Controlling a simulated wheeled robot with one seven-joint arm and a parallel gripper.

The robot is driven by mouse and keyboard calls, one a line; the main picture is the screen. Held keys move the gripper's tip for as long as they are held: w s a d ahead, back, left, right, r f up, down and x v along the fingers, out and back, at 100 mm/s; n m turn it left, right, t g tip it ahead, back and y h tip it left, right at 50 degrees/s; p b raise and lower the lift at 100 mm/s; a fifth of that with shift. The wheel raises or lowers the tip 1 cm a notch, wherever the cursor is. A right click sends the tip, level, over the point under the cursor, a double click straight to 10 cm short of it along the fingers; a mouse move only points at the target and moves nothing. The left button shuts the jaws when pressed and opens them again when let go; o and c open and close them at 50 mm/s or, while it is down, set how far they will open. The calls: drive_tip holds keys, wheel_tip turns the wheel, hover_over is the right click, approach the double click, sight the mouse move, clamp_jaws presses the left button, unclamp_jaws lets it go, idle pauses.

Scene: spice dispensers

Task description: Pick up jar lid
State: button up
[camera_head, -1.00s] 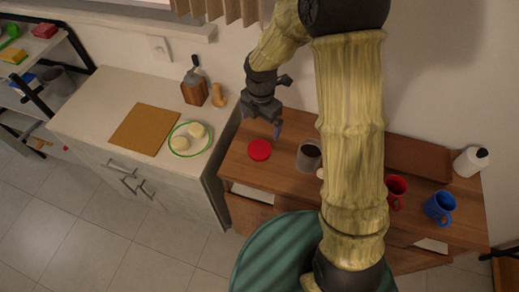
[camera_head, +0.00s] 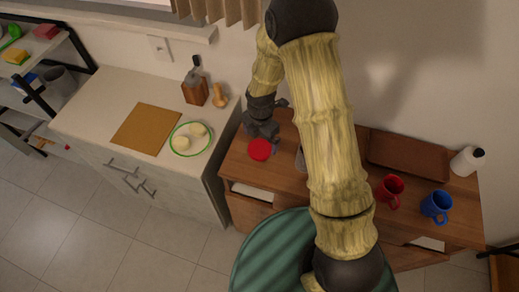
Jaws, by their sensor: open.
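The red jar lid (camera_head: 260,150) lies flat near the left end of the wooden cabinet top (camera_head: 236,168). My gripper (camera_head: 271,145) is open, low over the cabinet top at the lid's upper right edge. One finger shows beside the lid; I cannot tell whether it touches it. The other finger is hard to make out. A grey jar (camera_head: 300,160) stands to the right of the lid, mostly hidden behind my arm.
A red mug (camera_head: 390,190), a blue mug (camera_head: 436,206) and a white bottle (camera_head: 467,161) stand at the right. A brown tray (camera_head: 408,155) is at the back. A plate (camera_head: 191,138) and cutting board (camera_head: 146,129) lie on the left counter.

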sight(260, 148)
drive_tip(key=shift+a+f+p, duration=0.15)
drive_tip(key=shift+f+p, duration=0.65)
drive_tip(key=shift+f, duration=1.55)
drive_tip(key=c, duration=1.1)
